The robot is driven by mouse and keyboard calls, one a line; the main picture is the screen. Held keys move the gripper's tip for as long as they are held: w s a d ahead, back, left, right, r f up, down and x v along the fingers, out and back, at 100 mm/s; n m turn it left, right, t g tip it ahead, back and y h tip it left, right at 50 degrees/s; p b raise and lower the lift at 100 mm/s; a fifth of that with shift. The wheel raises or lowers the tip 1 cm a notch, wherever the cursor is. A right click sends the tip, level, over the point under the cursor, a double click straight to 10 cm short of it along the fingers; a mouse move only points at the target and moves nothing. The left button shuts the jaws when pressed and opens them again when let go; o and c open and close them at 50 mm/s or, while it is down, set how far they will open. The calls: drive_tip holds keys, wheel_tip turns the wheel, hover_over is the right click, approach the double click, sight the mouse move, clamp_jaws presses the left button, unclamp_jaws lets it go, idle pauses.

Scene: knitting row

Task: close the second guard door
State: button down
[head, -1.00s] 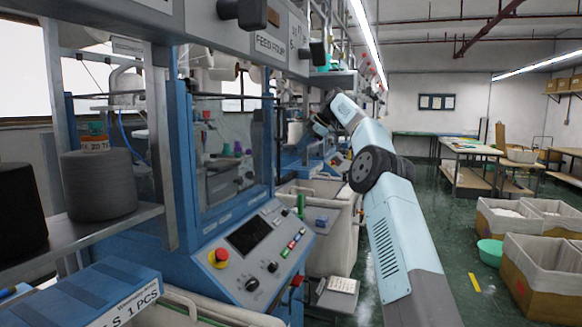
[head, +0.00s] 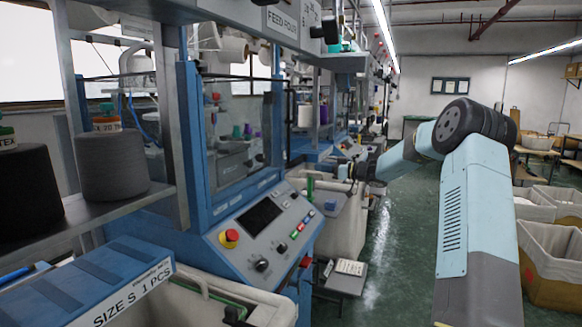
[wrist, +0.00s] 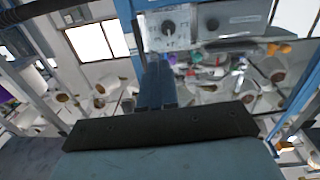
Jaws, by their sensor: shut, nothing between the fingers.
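The nearest knitting machine has a clear guard panel (head: 240,135) in a blue frame above its control panel. A farther machine down the row shows another framed opening (head: 306,112), small and partly hidden by posts. I cannot tell which panel is the second guard door or how far it stands open. My gripper (head: 347,171) is small in the head view, low in front of the farther machines. In the wrist view my gripper (wrist: 157,72) is shut and empty, its fingers together. Beyond it shows a clear panel (wrist: 225,92) with yarn cones behind; contact cannot be judged.
The near control panel (head: 265,230) has a red stop button (head: 229,238). Pale bins (head: 340,215) stand along the machine row. A shelf with grey cones (head: 112,165) is at the left. Cardboard-sided bins (head: 550,268) stand at the right. The green aisle floor (head: 395,240) is clear.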

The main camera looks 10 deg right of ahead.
approach(285, 164)
drive_tip(key=shift+m+t, duration=0.3)
drive_tip(key=shift+m, duration=0.1)
drive_tip(key=x, duration=0.7)
drive_tip(key=shift+s+a+f, duration=0.15)
drive_tip(key=shift+s+a, duration=0.05)
drive_tip(key=shift+s, duration=0.15)
drive_tip(key=shift+w, duration=0.1)
